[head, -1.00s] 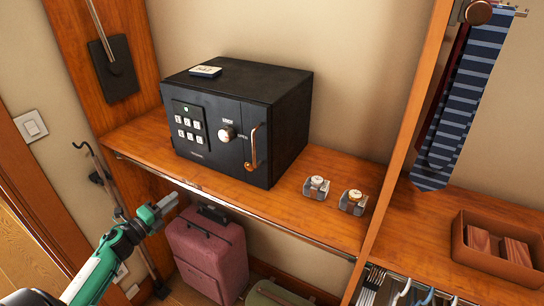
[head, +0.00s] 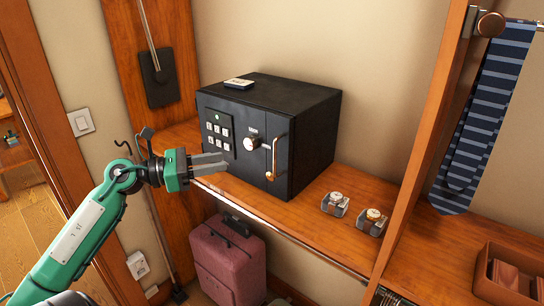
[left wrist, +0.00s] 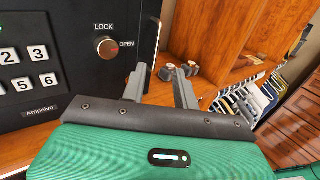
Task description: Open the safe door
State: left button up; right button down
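The black safe (head: 318,130) stands on the wooden shelf with its door (head: 262,172) shut. The door carries a round knob (head: 250,143) and an upright metal handle (head: 275,160); a keypad (head: 219,132) is to the left. My left gripper (head: 220,164) is in front of the safe, below the keypad and left of the handle. The left wrist view shows its two fingers (left wrist: 160,88) apart with nothing between them. The knob (left wrist: 107,46) there sits beside the words LOCK and OPEN. I cannot see contact with the safe. My right gripper is not in view.
Two watches on stands (head: 355,211) sit on the shelf (head: 310,222) right of the safe. A pink suitcase (head: 228,262) stands below. An upright wooden divider (head: 425,150) and hanging ties (head: 485,120) are at the right.

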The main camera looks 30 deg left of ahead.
aim_at(274, 130)
pick_arm(q)
jog(key=p+x, duration=0.6)
jog(key=x, duration=0.7)
jog(key=shift+w, duration=0.25)
grip_shut()
